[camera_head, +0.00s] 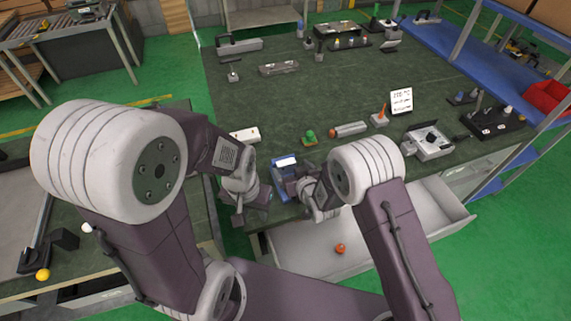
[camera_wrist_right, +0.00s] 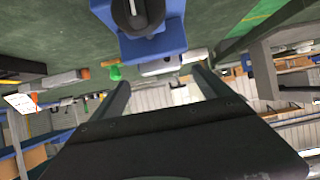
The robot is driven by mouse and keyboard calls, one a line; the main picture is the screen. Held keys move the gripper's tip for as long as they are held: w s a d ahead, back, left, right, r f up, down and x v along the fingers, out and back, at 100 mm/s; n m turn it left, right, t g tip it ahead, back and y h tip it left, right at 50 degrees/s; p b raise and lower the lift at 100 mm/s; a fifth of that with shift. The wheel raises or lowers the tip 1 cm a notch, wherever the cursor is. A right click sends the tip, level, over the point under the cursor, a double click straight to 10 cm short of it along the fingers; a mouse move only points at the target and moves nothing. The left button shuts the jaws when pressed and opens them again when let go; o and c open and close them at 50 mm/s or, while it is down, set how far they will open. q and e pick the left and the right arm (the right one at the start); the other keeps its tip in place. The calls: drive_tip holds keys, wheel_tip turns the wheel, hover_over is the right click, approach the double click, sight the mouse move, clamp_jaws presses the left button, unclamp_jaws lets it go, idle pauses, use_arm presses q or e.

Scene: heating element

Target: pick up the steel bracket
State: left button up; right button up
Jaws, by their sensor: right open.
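I cannot make out the steel bracket for certain. A flat grey metal piece (camera_head: 278,68) lies on the far part of the dark bench, too small to identify. My right gripper (camera_wrist_right: 160,78) is open at the bench's near edge, with nothing seen held between its fingers. A blue fixture (camera_wrist_right: 152,42) with a black knob is just beyond the fingertips; it also shows in the head view (camera_head: 285,164), partly covered by my right wrist. My left gripper (camera_head: 254,203) is at the near edge, left of the right one; its fingers are not clear.
An open white drawer (camera_head: 385,247) holds an orange piece (camera_head: 340,248). A green part (camera_head: 309,136), an orange-tipped cylinder (camera_head: 348,129), a white block (camera_head: 246,135) and a grey box with a black knob (camera_head: 430,142) stand on the bench. Its middle is mostly clear.

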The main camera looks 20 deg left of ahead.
sight(287, 163)
drive_tip(key=shift+w+a+p, duration=0.15)
drive_tip(key=shift+w+p, duration=0.05)
drive_tip(key=shift+p, duration=0.1)
drive_tip(key=x, duration=0.4)
drive_tip(key=shift+a+p, duration=0.1)
drive_tip(key=shift+p, duration=0.3)
drive_tip(key=shift+w+a+f, duration=0.15)
drive_tip(key=shift+f, duration=0.1)
drive_tip(key=shift+r, duration=0.1)
drive_tip(key=c, duration=0.5)
drive_tip(key=shift+r, duration=0.1)
drive_tip(key=c, duration=1.2)
